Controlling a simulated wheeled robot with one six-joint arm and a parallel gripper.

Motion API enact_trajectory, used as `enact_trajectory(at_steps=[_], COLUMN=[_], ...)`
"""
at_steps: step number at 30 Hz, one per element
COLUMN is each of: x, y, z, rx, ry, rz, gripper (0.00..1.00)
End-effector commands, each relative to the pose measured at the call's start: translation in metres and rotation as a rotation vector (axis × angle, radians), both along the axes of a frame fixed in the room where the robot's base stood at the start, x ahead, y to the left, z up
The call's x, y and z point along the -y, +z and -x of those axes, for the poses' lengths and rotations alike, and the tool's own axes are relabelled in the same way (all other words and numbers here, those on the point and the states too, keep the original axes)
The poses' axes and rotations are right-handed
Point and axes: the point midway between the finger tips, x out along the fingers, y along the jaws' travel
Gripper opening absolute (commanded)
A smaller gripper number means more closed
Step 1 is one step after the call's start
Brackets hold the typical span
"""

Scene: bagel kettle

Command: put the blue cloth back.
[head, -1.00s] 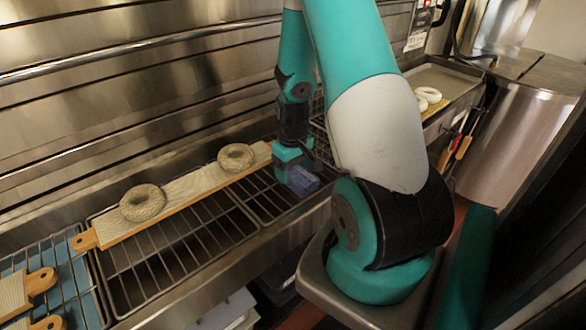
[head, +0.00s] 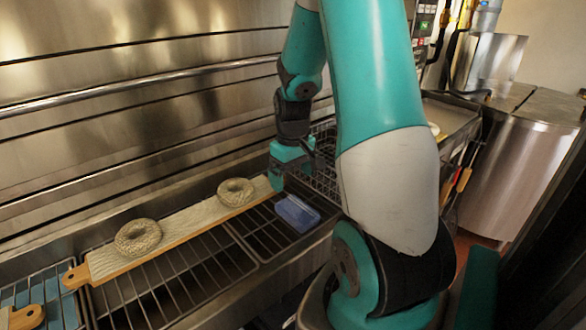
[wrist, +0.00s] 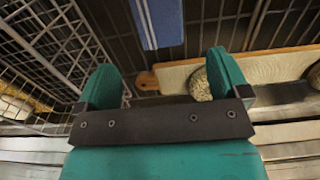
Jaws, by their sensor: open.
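The blue cloth (head: 297,212) lies on the wire rack, toward its right end and near its front edge. In the wrist view, part of the cloth (wrist: 160,22) with a pale stripe shows at the top, beyond the fingers and cut off by the frame. My gripper (head: 292,168) is above and behind the cloth, apart from it. In the wrist view my gripper (wrist: 163,75) has its fingers spread wide with nothing between them.
A long wooden board (head: 172,235) with two bagels (head: 138,237) (head: 236,191) lies on the rack (head: 215,262), left of my gripper. A wire basket (wrist: 40,50) stands close by on the other side. A steel wall is behind.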

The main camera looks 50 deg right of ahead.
Motion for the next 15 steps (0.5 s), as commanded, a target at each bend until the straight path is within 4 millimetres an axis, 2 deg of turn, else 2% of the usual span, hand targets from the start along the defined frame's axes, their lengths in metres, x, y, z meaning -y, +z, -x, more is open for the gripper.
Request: enact_trajectory(at_steps=[4,11,14,15], x=[0.000,-0.003,-0.029,-0.051], y=[0.019,0.027,0.038,0.045], z=[0.000,-0.001,-0.010,-0.016], rx=[0.001,0.001,0.025,0.041], ry=[0.000,0.005,0.059,0.101], rz=[0.001,-0.002,-0.014,-0.026], gripper=[0.94,0.94,0.94,0.94])
